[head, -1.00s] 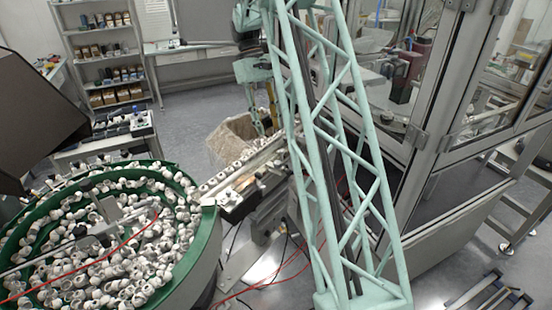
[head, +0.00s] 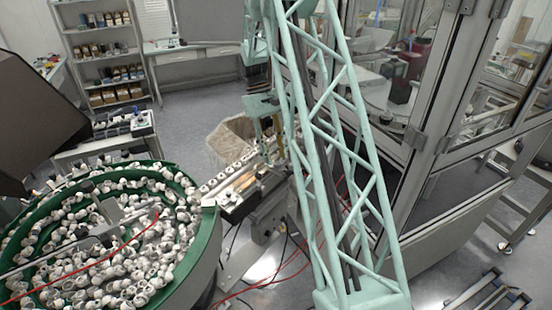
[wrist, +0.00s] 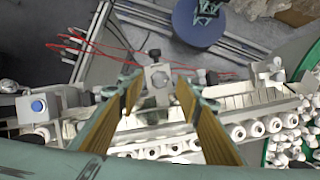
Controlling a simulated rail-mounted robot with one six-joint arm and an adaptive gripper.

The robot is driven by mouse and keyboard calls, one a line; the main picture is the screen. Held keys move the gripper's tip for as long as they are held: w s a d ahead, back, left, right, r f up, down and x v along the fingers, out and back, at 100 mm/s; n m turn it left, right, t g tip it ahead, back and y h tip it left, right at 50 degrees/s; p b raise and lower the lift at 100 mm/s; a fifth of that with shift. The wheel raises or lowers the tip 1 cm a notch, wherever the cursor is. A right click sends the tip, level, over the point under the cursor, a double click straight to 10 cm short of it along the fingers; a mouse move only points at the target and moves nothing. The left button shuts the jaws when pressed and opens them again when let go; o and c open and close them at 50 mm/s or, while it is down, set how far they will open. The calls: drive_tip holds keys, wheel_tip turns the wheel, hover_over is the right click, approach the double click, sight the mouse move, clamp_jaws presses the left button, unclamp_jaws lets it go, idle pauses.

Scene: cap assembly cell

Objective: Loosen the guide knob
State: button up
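My gripper (wrist: 159,82) is open, its two yellow-padded fingers spread above the cap track (wrist: 205,137). Between and just beyond the fingertips, a black knob (wrist: 154,54) stands on a small grey bracket (wrist: 158,78). Nothing is between the pads. A second dark knob (wrist: 212,78) shows to the right of the fingers. I cannot tell for sure which is the guide knob. In the head view, my gripper (head: 269,132) hangs over the far part of the track (head: 238,172), partly hidden by my arm's lattice; no knob is clear there.
A green-rimmed bowl (head: 190,222) full of white caps stands at the left. A lined bin (head: 226,143) is behind the track. A glass-walled machine cabinet (head: 415,150) stands at the right. Red cables (wrist: 85,42) lie beyond the track, near a blue button (wrist: 37,105).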

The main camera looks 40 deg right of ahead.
drive_tip(key=shift+x, duration=0.95)
drive_tip(key=shift+c, duration=0.5)
drive_tip(key=c, duration=0.7)
